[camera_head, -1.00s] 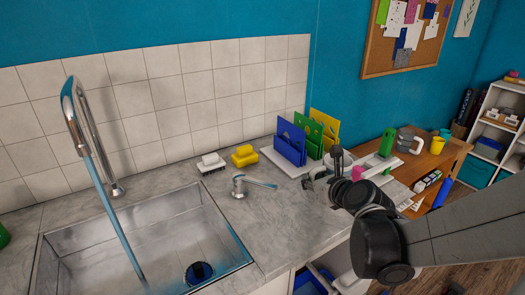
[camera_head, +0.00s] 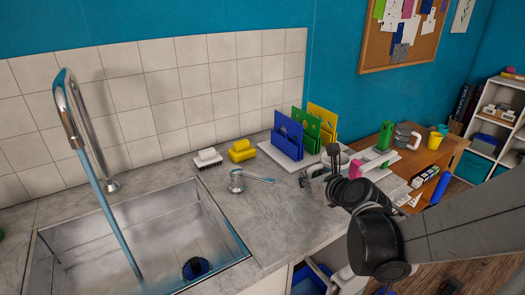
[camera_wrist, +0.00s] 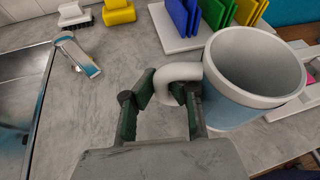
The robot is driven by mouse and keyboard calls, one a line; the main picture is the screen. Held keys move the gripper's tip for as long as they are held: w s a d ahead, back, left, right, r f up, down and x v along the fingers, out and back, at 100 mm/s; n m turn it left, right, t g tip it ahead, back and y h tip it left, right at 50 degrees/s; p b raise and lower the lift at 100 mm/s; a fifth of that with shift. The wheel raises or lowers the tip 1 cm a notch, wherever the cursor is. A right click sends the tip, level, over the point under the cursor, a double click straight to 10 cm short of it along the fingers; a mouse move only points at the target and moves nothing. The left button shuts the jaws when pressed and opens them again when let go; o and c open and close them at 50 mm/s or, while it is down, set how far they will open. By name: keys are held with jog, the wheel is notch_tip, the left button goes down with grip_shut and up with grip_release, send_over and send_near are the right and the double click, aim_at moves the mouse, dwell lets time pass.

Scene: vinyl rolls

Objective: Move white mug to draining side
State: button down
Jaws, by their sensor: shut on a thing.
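The white mug (camera_wrist: 252,70) is large at the right of the wrist view, with a bluish side and its open rim toward the camera. Its curved handle (camera_wrist: 180,71) lies between the fingers of my gripper (camera_wrist: 162,88), which is shut on it. In the head view my gripper (camera_head: 326,178) is above the counter's right end, near the white rack base; the mug is mostly hidden there by my arm. The metal sink (camera_head: 120,240) is at the left, with grey counter (camera_head: 270,215) between it and my gripper.
A white rack (camera_head: 268,150) holds blue, green and yellow boards behind my gripper. The tall faucet (camera_head: 80,140) rises over the sink. The counter's front middle is clear.

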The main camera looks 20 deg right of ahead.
jog(key=shift+f+b, duration=0.4)
jog(key=shift+f, duration=0.05)
jog(key=shift+f, duration=0.1)
jog(key=shift+f+b, duration=0.6)
jog(key=shift+b, duration=0.1)
dwell(0.4)
jog(key=shift+f+b, duration=0.6)
jog(key=shift+f, duration=0.2)
dwell(0.4)
jog(key=c, duration=0.6)
grip_release()
jog(key=shift+c, duration=0.2)
